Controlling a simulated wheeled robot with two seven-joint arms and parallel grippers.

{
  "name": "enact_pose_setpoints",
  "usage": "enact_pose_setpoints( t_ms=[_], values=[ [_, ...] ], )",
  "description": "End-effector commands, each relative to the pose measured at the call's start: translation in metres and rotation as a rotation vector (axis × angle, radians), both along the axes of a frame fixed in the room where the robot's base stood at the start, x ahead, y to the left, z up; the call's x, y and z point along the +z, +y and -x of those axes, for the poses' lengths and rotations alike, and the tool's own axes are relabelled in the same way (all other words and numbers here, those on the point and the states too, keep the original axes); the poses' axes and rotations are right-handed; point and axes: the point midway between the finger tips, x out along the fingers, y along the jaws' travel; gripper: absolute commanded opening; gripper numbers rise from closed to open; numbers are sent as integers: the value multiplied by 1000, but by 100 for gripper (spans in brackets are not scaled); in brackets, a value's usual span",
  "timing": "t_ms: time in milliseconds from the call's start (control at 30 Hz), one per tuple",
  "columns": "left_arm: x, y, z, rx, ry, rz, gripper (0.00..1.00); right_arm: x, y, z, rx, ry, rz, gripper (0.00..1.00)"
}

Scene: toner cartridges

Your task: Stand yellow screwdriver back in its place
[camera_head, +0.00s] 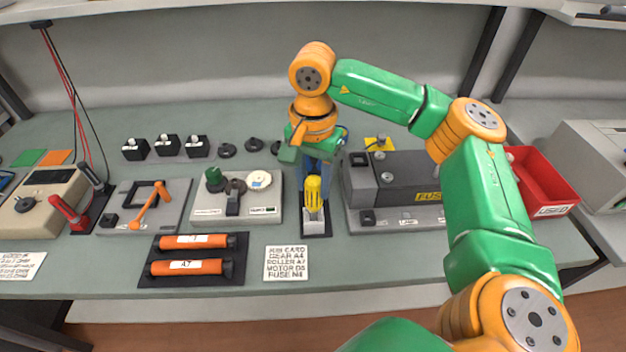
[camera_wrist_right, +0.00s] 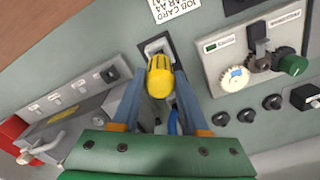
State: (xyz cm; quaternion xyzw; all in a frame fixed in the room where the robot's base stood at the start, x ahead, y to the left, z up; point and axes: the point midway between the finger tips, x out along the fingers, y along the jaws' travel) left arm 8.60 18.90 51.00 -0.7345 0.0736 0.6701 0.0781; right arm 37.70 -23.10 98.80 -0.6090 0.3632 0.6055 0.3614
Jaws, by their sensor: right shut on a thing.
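The yellow screwdriver (camera_head: 313,190) is upright, handle up, at a small light grey holder (camera_head: 314,226) on a black pad near the middle of the bench. My right gripper (camera_head: 316,178) comes down from above and behind, its fingers on both sides of the yellow handle. In the right wrist view, the yellow handle (camera_wrist_right: 160,78) lies between the two fingers (camera_wrist_right: 161,88), and the gripper is shut on it. The holder shows beyond the handle (camera_wrist_right: 157,47). The shaft is hidden, so I cannot tell how deep it sits. My left gripper is out of view.
A grey unit with a fuse label (camera_head: 395,180) stands close on the right. A grey plate with a green knob (camera_head: 236,207) is close on the left. Orange rollers (camera_head: 190,241) and a job card (camera_head: 287,263) lie in front. A red bin (camera_head: 543,182) is far right.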

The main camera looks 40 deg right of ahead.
Motion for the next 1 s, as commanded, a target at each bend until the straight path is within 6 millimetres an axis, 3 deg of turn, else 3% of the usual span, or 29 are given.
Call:
enact_pose_setpoints(
  t_ms=[1000],
  values=[
    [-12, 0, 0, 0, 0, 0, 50, -14, 0, 0, 0, 0, 0, 0]
  ],
)
